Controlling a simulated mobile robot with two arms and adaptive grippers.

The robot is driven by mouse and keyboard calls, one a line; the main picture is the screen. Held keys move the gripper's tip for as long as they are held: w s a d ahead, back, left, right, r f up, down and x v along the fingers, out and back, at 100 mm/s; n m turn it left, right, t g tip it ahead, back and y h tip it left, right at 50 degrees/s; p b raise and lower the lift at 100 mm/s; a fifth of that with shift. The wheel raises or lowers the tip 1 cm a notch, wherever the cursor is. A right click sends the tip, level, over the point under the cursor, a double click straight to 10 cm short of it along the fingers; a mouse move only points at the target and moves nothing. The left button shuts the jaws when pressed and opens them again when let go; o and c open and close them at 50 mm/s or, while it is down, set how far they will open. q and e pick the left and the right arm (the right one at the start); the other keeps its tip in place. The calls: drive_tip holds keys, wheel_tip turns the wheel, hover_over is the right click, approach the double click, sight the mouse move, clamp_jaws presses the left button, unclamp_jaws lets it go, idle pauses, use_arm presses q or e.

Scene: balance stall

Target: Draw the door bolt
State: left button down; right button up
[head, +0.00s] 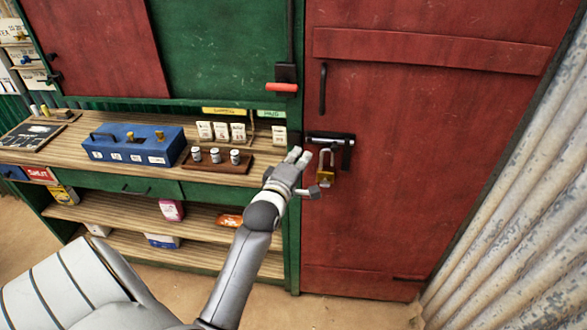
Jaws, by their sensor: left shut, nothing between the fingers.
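The red door (420,190) stands shut at the right in the head view. A dark metal bolt (343,139) lies across its left edge, beside the green post. A brass padlock (325,179) with a pale shackle hangs under the bolt; I cannot tell whether its shackle is open. My left gripper (300,157) is shut and empty, just left of the padlock and a little below the bolt's left end. I cannot tell whether it touches either one. My right gripper is not in view.
A wooden counter (75,150) at the left holds a blue box (135,145), a tray of small weights (215,165) and white cards (222,131). A red-handled lever (282,87) hangs above. A black door handle (323,88) is above the bolt. Corrugated metal (530,210) bounds the right.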

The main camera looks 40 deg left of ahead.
use_arm(q)
drive_tip(key=v, duration=0.4)
drive_tip(key=shift+s+a+b, duration=0.15)
drive_tip(key=shift+a+b, duration=0.15)
drive_tip(key=shift+b, duration=0.05)
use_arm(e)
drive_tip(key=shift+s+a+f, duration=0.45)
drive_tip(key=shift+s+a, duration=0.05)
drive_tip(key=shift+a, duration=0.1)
